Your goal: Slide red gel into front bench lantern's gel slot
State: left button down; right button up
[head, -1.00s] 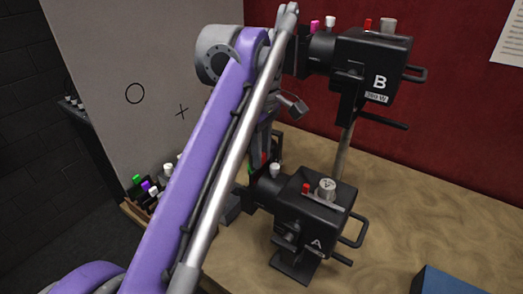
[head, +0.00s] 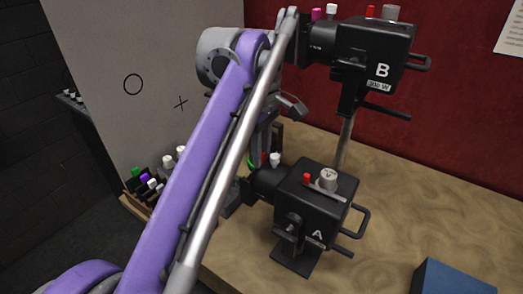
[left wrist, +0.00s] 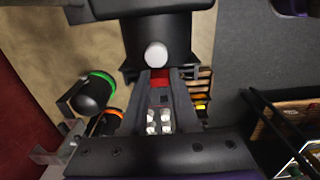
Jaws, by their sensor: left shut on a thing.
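Lantern A (head: 312,205), black, stands low on the bench, its front barrel (head: 268,182) pointing left; it is the nearer of two lanterns. My left gripper (left wrist: 160,80) is shut on the red gel (left wrist: 160,73), just off the front end of that barrel, which also shows in the left wrist view (left wrist: 158,28). A white knob (left wrist: 156,54) sits on the barrel beside the gel. The slot itself is hidden, and I cannot tell whether the gel has entered it. In the head view my left arm hides most of the gripper. My right gripper is not in view.
Lantern B (head: 365,55) stands higher behind, on a post. Cylinders with a green ring (left wrist: 100,77) and an orange ring (left wrist: 112,114) stand near the gripper. A rack with coloured-topped items (head: 150,184) is left of my arm. A blue box (head: 450,278) lies front right.

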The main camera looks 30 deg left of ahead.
pick_arm(q)
jog(key=c, duration=0.6)
grip_release()
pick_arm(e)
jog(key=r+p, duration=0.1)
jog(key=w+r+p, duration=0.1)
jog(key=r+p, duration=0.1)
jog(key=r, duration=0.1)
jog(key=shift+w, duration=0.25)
pick_arm(q)
notch_tip(320, 180, up, 11)
jog(key=shift+f, duration=0.1)
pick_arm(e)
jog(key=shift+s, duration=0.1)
